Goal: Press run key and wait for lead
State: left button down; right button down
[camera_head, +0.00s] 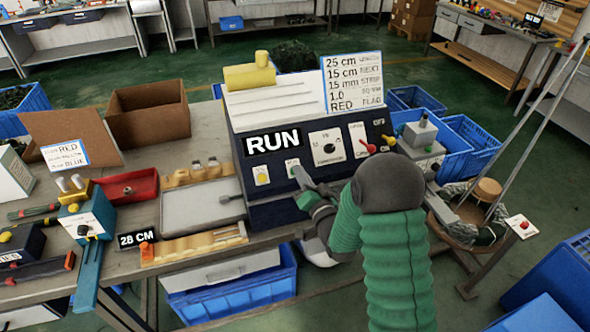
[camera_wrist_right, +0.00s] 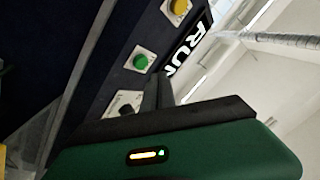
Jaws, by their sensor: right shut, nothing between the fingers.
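The machine (camera_head: 265,112) is a dark console with a RUN sign (camera_head: 272,142) on its sloped front. Below the sign are a yellow key (camera_head: 261,175) and a green key (camera_head: 292,168). In the right wrist view the green key (camera_wrist_right: 140,62) and yellow key (camera_wrist_right: 179,7) show clearly beside the RUN sign (camera_wrist_right: 188,50). My right gripper (camera_head: 299,174) is shut and empty, its tips right at the green key; whether they touch it I cannot tell. Its dark fingers (camera_wrist_right: 154,92) show in the wrist view. My left gripper is not in view. I cannot make out a lead coming out.
A card (camera_head: 352,82) on the machine lists 25 cm, 15 cm, 15 mm, 1.0, RED. A dial (camera_head: 327,147) and red lever (camera_head: 367,146) sit right of the keys. A 28 CM sign (camera_head: 138,238), wooden fixture (camera_head: 195,245) and red tray (camera_head: 130,188) lie left.

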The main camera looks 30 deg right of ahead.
jog(key=s+r, duration=0.1)
jog(key=s+r+p, duration=0.1)
jog(key=shift+s+a+r, duration=0.3)
jog(key=shift+s, duration=0.05)
jog(key=shift+f, duration=0.1)
dwell(0.5)
jog(key=s+a+f+n+g+y, duration=0.1)
jog(key=a+f+n+g, duration=0.2)
jog(key=a+f+g, duration=0.2)
jog(key=s+a+f+n+g, duration=0.2)
jog(key=s+a+g, duration=0.1)
jog(key=s, duration=0.4)
jog(key=s+a+f+n+g+y, duration=0.1)
jog(key=s+a+f+n+g, duration=0.1)
jog(key=s+a+g, duration=0.2)
jog(key=s+a+f+n+g+y, duration=0.1)
jog(key=s+a+f+n+g, duration=0.1)
jog(key=s, duration=0.8)
jog(key=shift+a+n+g, duration=0.5)
jog(key=shift+a+g, duration=0.4)
jog(key=shift+a, duration=0.1)
jog(key=shift+a, duration=0.1)
